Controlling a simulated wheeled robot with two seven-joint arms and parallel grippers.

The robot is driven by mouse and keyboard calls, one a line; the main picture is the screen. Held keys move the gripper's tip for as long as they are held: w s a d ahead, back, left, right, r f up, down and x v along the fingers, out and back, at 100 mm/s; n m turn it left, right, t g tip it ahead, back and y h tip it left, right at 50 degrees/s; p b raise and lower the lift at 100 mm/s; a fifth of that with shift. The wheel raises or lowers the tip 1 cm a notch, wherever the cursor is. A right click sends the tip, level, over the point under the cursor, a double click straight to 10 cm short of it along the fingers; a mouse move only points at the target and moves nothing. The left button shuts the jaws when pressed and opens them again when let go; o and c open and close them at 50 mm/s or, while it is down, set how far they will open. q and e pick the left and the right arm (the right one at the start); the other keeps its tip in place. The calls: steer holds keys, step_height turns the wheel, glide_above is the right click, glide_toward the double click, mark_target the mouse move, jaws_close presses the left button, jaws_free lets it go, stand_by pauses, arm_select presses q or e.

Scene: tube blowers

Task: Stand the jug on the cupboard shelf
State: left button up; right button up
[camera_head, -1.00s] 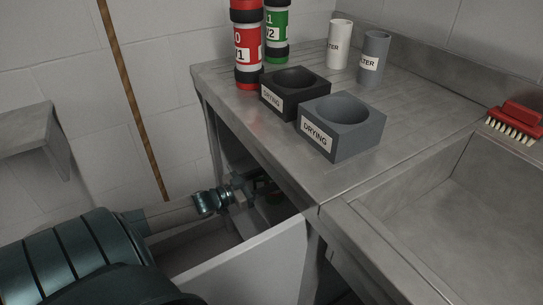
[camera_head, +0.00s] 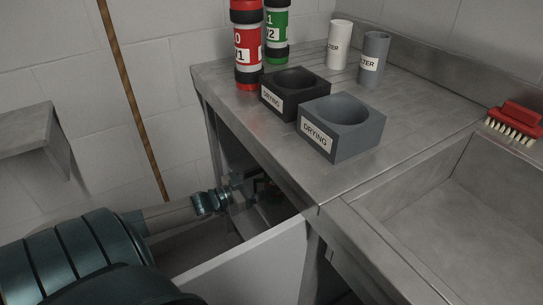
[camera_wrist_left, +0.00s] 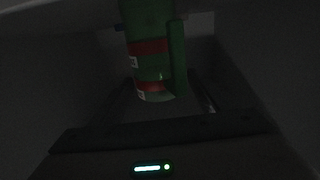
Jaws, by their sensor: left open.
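In the left wrist view a green object with a side bar like a handle, red bands and small pale labels (camera_wrist_left: 152,60) hangs in from the top of the dark picture; I take it to be the jug. Its lower end shows between my open left fingers (camera_wrist_left: 162,92); whether they touch it I cannot tell. In the head view my left gripper (camera_head: 254,188) reaches into the shadowed cupboard space under the counter, and small red and dark bits show by its tip. The shelf surface is too dark to make out clearly. My right gripper is not in view.
A pale panel (camera_head: 262,262) stands out below the counter (camera_head: 225,78), close to my left forearm. On the counter are two DRYING blocks (camera_head: 293,92) (camera_head: 345,128), red and green tubes (camera_head: 247,45) (camera_head: 277,35), and two FILTER cylinders (camera_head: 340,42) (camera_head: 374,58). A red brush (camera_head: 518,118) lies by the sink.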

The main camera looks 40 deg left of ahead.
arm_select(q)
steer(key=p+v, duration=0.1)
steer(key=v, duration=1)
steer(key=shift+s+p, duration=0.25)
steer(key=shift+p, duration=0.1)
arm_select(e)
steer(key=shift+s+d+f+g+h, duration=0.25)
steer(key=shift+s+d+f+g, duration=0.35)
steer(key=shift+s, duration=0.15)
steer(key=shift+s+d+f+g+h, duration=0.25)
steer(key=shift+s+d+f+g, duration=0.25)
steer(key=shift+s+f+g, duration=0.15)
